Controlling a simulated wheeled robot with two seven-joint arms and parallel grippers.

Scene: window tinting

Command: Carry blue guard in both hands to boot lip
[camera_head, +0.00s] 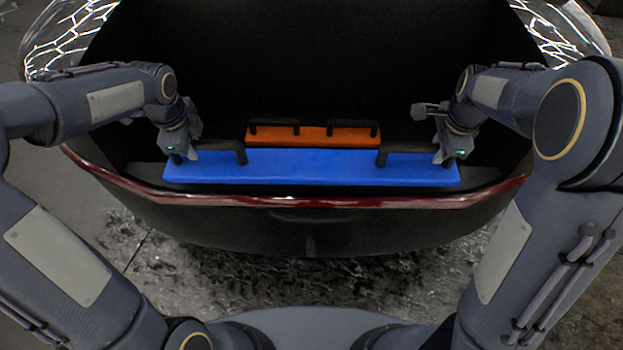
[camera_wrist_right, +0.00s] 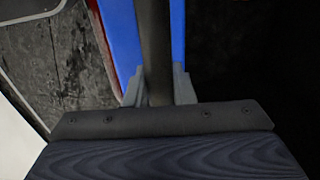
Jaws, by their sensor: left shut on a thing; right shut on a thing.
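The blue guard (camera_head: 310,168) is a long flat bar with a black handle near each end. It lies lengthwise along the boot lip (camera_head: 310,201), just inside the dark red edge. My left gripper (camera_head: 180,157) is shut on the guard's left handle (camera_head: 222,148). My right gripper (camera_head: 446,156) is shut on the right handle (camera_head: 404,149). In the right wrist view the fingers (camera_wrist_right: 158,92) clasp the dark handle, with the blue guard behind it (camera_wrist_right: 124,40). Whether the guard touches the lip cannot be told.
An orange bar (camera_head: 313,136) with black handles sits behind the guard in the dark boot. Lit, glassy car lights (camera_head: 66,36) flank the opening at both sides. Wet grey ground (camera_head: 250,285) shows below the bumper.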

